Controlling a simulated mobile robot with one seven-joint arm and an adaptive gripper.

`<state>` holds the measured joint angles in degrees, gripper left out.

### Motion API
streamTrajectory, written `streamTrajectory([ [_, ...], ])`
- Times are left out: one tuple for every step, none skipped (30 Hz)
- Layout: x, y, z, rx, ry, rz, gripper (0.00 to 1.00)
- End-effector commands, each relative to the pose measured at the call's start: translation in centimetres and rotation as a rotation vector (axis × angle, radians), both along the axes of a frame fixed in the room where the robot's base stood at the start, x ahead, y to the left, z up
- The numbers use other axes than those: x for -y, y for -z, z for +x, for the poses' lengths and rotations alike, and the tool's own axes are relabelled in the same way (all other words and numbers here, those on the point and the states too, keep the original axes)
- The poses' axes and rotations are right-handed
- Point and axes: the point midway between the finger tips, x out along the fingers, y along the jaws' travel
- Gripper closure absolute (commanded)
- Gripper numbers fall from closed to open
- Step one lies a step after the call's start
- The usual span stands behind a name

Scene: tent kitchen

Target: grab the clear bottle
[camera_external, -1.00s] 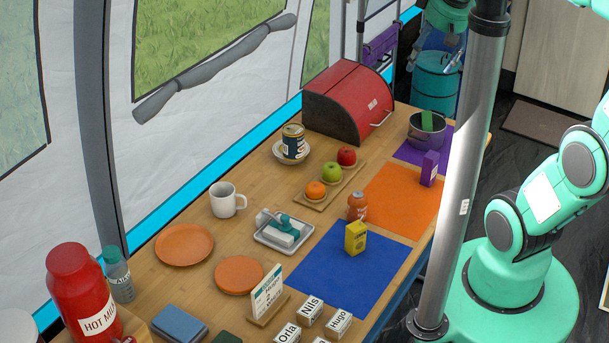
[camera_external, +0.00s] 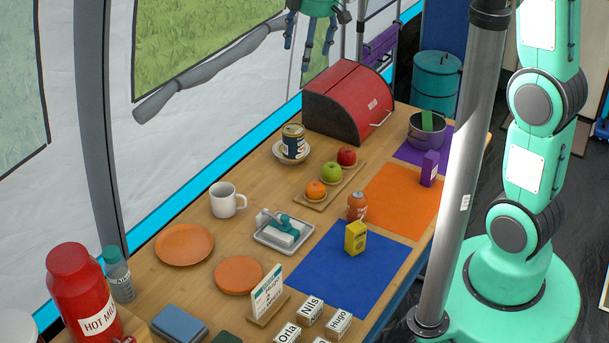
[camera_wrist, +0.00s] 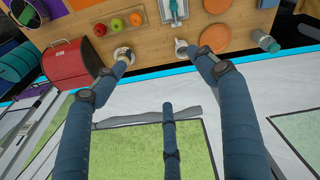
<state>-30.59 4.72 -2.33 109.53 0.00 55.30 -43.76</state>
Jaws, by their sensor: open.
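The clear bottle (camera_external: 118,275) stands upright at the near left of the wooden table, beside the red hot-milk jug (camera_external: 72,290). In the wrist view, the clear bottle (camera_wrist: 265,40) shows at the upper right, to the right of the fingers. My gripper (camera_external: 310,50) is open and empty, high above the far part of the table near the tent wall. Its spread fingers also show in the wrist view, with the gripper (camera_wrist: 160,62) well apart from the bottle.
The red bread bin (camera_external: 348,103) stands at the far end of the table. A metal pole (camera_external: 460,170) stands before my base.

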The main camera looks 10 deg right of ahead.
Motion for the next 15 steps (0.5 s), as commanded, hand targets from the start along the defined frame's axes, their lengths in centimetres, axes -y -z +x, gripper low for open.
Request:
streamTrajectory([
  [-1.7, 0.6, 0.4, -0.006, -0.041, -0.009, 0.29],
  [-2.5, 0.9, 0.6, -0.008, -0.064, -0.013, 0.29],
  [-3.5, 1.3, 0.8, -0.011, -0.093, -0.020, 0.29],
  [-4.3, 1.5, 1.0, -0.011, -0.116, -0.024, 0.29],
  [-5.1, 1.8, 1.1, -0.013, -0.136, -0.029, 0.29],
  [-6.1, 2.2, 1.3, -0.016, -0.165, -0.034, 0.29],
  [-6.9, 2.5, 1.5, -0.017, -0.186, -0.038, 0.29],
  [-7.7, 2.7, 1.6, -0.018, -0.208, -0.042, 0.29],
  [-8.7, 3.2, 1.7, -0.020, -0.236, -0.048, 0.29],
  [-9.5, 3.5, 1.8, -0.021, -0.258, -0.051, 0.29],
  [-10.4, 3.8, 1.9, -0.023, -0.281, -0.055, 0.29],
  [-11.5, 4.3, 2.0, -0.024, -0.311, -0.061, 0.29],
  [-12.4, 4.6, 2.1, -0.026, -0.334, -0.065, 0.29],
  [-13.3, 5.0, 2.1, -0.027, -0.359, -0.070, 0.29],
  [-14.5, 5.6, 2.2, -0.029, -0.393, -0.076, 0.29],
])
